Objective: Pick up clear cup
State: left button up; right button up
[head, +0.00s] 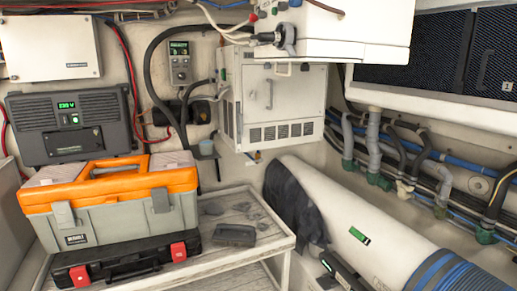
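No other cup shows in the head view. Neither of my grippers is in view.
A grey toolbox with an orange lid (110,195) and a black case with red latches (128,264) fill the left of the bench (262,232). A dark block (234,235) lies on the bench. A white cylinder (350,215) with dark cloth lies to the right.

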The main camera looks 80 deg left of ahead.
aim_at(206, 146)
jog(key=k, duration=1.15)
jog(key=u, duration=1.45)
